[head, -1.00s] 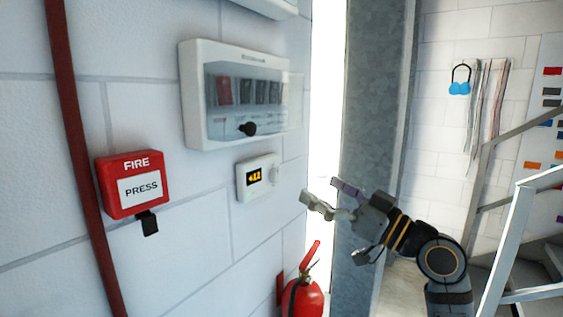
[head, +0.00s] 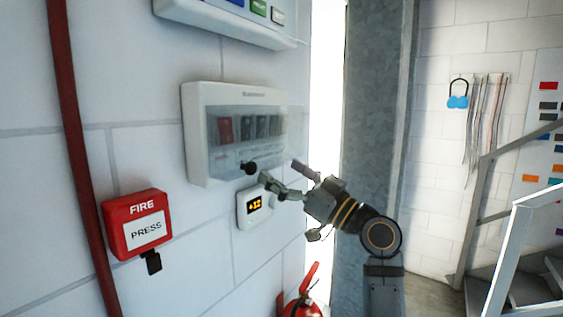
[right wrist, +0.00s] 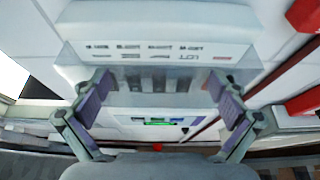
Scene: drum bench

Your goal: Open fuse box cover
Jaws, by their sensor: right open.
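The white fuse box (head: 195,135) is mounted on the wall in the head view. In the right wrist view the fuse box (right wrist: 155,20) fills the top, and the cover (right wrist: 155,66) lies between the spread fingers of my right gripper (right wrist: 158,88). My left gripper is not in view.
A small display unit (head: 243,217) is just below the fuse box. A red fire call box (head: 120,216) is at lower left, and a red extinguisher (head: 304,307) stands below. Another panel (head: 215,15) hangs above. A grey metal column (head: 375,100) stands behind my right arm.

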